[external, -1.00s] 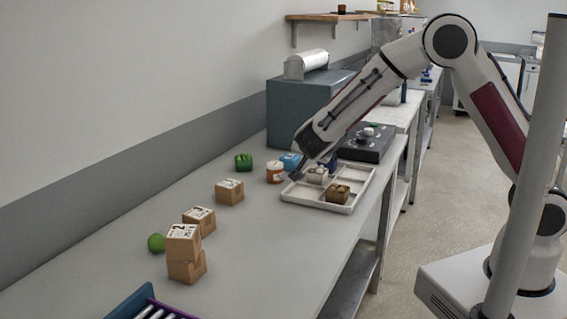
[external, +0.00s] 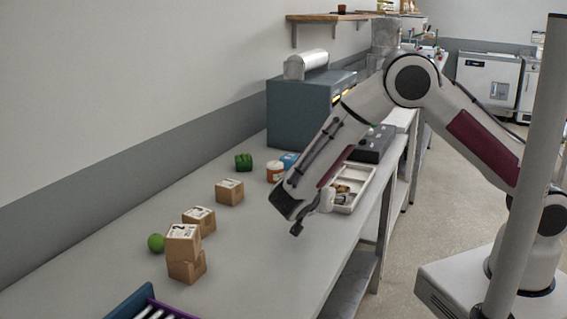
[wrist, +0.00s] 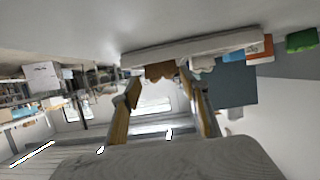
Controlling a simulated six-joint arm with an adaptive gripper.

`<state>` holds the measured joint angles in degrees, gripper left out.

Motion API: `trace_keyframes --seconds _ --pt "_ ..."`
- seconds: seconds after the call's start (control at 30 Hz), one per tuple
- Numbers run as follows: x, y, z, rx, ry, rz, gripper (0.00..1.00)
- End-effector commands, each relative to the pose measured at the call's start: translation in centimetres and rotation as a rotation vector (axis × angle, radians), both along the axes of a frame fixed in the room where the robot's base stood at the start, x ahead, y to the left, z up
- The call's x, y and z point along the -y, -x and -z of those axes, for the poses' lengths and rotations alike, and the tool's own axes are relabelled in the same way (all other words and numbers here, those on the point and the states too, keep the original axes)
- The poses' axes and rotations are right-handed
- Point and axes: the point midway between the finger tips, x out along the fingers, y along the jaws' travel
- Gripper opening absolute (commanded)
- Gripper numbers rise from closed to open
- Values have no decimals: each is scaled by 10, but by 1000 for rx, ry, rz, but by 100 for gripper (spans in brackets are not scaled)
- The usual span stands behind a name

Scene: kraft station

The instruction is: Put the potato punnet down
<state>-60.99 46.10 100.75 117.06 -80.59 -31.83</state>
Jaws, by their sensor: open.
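The potato punnet (external: 341,187), a small brown box with lumpy contents, sits in the near part of a white divided tray (external: 347,209). My arm partly hides both in the external view. In the wrist view the scene appears upside down, with the brown punnet (wrist: 160,71) against the tray (wrist: 190,46), seen between my fingers but beyond them. My gripper (wrist: 160,84) is open, with nothing held between its fingers. In the external view my gripper (external: 297,226) hangs over the bench, nearer the camera than the tray and apart from the punnet.
Behind my arm stand an orange-and-white jar (external: 275,172), a blue item (external: 289,161) and a green item (external: 243,162). The bench between boxes and gripper is clear.

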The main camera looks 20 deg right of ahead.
Motion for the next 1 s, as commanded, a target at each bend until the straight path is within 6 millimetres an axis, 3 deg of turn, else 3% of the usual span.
trace_keyframes --seconds 1.0 --pt "28 -27 10 1 0 1 44"
